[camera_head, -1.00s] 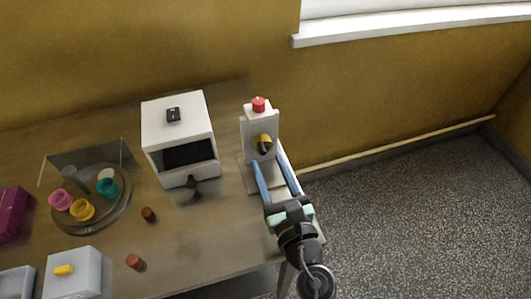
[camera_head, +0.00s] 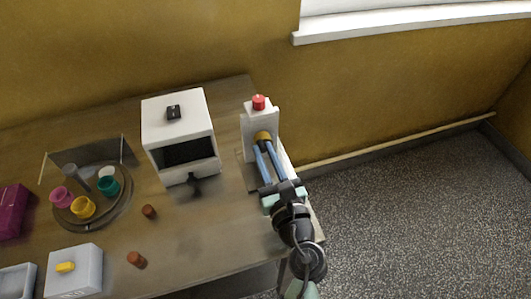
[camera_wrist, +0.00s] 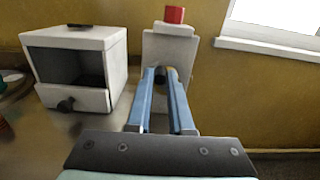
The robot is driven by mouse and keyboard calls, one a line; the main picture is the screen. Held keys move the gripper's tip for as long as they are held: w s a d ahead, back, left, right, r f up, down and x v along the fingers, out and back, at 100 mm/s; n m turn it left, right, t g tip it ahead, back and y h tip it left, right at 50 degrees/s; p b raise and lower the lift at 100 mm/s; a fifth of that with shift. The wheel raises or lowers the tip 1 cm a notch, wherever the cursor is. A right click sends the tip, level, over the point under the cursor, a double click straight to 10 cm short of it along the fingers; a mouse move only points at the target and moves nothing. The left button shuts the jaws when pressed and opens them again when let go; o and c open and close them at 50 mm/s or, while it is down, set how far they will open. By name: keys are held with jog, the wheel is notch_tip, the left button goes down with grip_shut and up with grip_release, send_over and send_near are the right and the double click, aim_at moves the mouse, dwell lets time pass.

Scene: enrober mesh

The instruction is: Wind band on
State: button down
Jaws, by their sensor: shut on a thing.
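A white upright unit (camera_head: 248,128) stands at the table's right edge with a red button (camera_head: 258,102) on top. A round yellow knob (camera_head: 262,136) with a dark front sits on its face. My gripper (camera_head: 264,146) has long blue fingers that reach to this knob and are shut on its dark part, with the fingertips close to the unit's face. In the wrist view, the fingertips of my gripper (camera_wrist: 161,75) have a dark piece between them, below the red button (camera_wrist: 174,14). The fingers hide much of the knob. I cannot make out a separate band.
A white box with a dark opening (camera_head: 178,120) and a dark front knob (camera_head: 195,182) stands to the left. Further left are a round tray (camera_head: 120,212) with several cups, two brown cylinders (camera_head: 149,211), a white box (camera_head: 82,280) with a yellow handle and a purple box (camera_head: 12,212).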

aim_at(278, 145)
dwell(0.3)
